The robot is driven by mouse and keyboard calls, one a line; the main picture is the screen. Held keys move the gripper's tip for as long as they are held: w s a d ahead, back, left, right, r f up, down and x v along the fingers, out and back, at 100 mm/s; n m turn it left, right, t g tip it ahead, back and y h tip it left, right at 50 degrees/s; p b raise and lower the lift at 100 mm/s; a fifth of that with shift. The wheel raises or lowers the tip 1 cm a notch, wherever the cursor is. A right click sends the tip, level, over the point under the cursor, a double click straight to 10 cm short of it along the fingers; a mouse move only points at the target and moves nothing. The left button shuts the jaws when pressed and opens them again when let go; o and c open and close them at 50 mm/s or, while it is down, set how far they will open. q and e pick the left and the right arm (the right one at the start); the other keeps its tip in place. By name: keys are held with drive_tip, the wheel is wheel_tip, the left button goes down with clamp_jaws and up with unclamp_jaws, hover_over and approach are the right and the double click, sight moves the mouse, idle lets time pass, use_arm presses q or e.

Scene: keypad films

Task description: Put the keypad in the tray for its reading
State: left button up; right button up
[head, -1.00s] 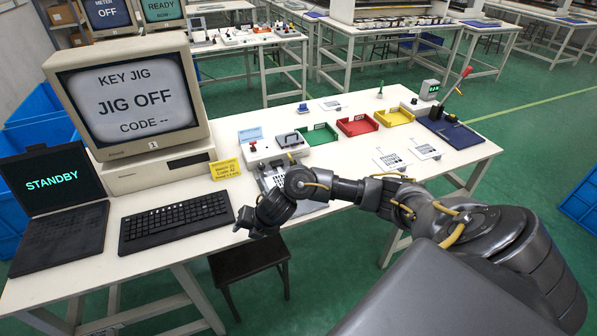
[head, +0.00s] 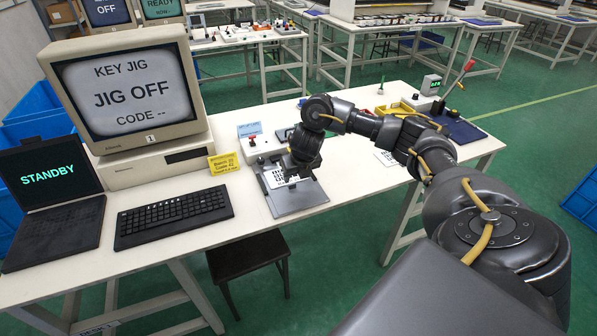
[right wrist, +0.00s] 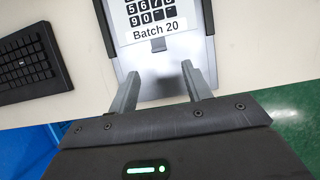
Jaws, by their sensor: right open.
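A white keypad film (head: 276,180) with black keys lies on the grey metal jig plate (head: 300,200) at the table's front edge. In the right wrist view the keypad (right wrist: 150,10) is labelled "Batch 20", and the jig plate (right wrist: 165,88) runs below it. My right gripper (head: 292,176) is over the jig; its fingers (right wrist: 160,78) are apart and empty, pointing at the plate just short of the keypad. The yellow tray (head: 396,108) is partly hidden by my right arm, which hides the green and red trays. My left gripper is out of view.
The monitor (head: 125,90) reads "JIG OFF" and "CODE --". A yellow note (head: 223,163) stands left of the jig; its small text is hard to read. A keyboard (head: 173,217) and a laptop (head: 50,205) fill the left. Another film (head: 385,158) lies to the right.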

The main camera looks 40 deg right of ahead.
sight(293, 187)
drive_tip(key=b+x, duration=0.1)
drive_tip(key=x, duration=0.4)
drive_tip(key=shift+f, duration=0.4)
drive_tip(key=shift+w+d+f, duration=0.1)
drive_tip(key=shift+w+f, duration=0.2)
drive_tip(key=shift+f, duration=0.3)
drive_tip(key=c, duration=1.1)
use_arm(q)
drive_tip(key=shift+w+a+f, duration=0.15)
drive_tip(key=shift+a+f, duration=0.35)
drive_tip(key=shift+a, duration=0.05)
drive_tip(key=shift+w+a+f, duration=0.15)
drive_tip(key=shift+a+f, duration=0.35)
use_arm(e)
drive_tip(key=shift+o, duration=0.2)
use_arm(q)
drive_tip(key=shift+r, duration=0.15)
use_arm(e)
drive_tip(key=shift+s, duration=0.15)
